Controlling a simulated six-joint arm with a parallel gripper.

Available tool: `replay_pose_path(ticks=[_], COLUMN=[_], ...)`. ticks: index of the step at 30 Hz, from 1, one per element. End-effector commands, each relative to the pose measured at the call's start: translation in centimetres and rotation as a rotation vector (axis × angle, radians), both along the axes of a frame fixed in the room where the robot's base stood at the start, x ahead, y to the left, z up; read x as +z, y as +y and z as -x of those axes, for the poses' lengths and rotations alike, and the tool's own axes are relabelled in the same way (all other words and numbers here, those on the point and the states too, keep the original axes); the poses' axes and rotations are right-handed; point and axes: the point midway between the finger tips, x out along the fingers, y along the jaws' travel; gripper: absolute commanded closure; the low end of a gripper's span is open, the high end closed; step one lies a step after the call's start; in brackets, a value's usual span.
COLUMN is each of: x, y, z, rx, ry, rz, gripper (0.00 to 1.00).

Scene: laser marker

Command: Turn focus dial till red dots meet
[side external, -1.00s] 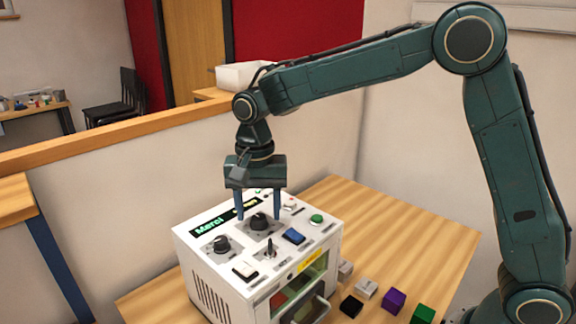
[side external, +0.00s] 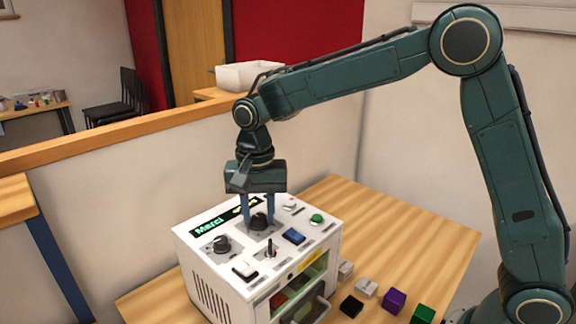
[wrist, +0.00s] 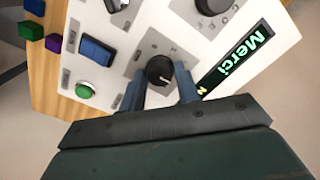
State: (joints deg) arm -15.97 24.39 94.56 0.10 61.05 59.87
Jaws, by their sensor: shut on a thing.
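The white laser marker (side external: 205,262) stands on the wooden table, with a lit display reading "Merci" (side external: 210,226). My gripper (side external: 258,224) points straight down over its top panel and is shut on a black dial (side external: 259,219) beside the display. In the wrist view the dial (wrist: 160,70) shows a pale pointer line, with one finger on each side. A second black dial (side external: 221,243) sits nearer the front left, free of the gripper. The labels are too small to read, and I cannot make out red dots.
A blue switch (side external: 293,236), a green button (side external: 316,218), a toggle lever (side external: 270,246) and a light rocker switch (side external: 245,269) stand close around. Black (side external: 351,306), purple (side external: 392,301) and green (side external: 423,314) blocks lie right of the machine.

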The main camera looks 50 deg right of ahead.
Motion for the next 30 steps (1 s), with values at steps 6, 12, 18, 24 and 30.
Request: replay_pose_path(ticks=[6,12,18,24,30], x=[0.03,0.03,0.03,0.03,0.03], y=[-0.02,-0.01,-0.01,0.0,0.0], z=[0.02,0.01,0.01,0.01,0.01], rx=[0.071,0.197,0.362,0.532,0.666], ry=[0.001,0.001,0.001,0.001,0.001], rz=[-0.001,-0.001,-0.001,-0.001,-0.001], gripper=[0.91,0.91,0.91,0.91,0.91])
